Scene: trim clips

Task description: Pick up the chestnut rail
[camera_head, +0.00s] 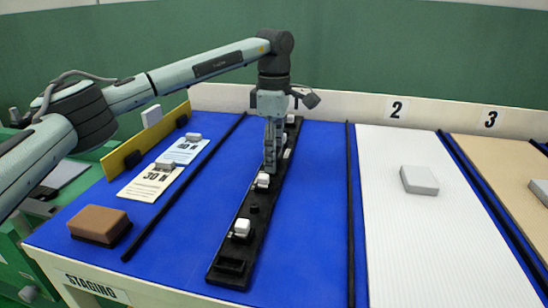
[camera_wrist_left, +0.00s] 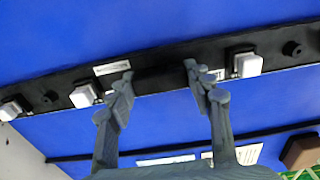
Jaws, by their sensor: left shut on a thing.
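A long dark rail (camera_head: 233,267), near black in these views, lies lengthwise on the blue part of the table. It carries several white clips, such as one near its front end (camera_head: 242,227), and dark round pegs. My left gripper (camera_head: 270,168) points down over the rail's middle. My right gripper is not in view.
A brown block (camera_head: 100,225) sits at the front left, near two printed cards (camera_head: 150,184) and a yellow strip (camera_head: 130,150). Thin black dividers (camera_head: 351,200) flank the blue area. A grey block (camera_head: 419,180) lies on the white panel (camera_head: 420,250) at right.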

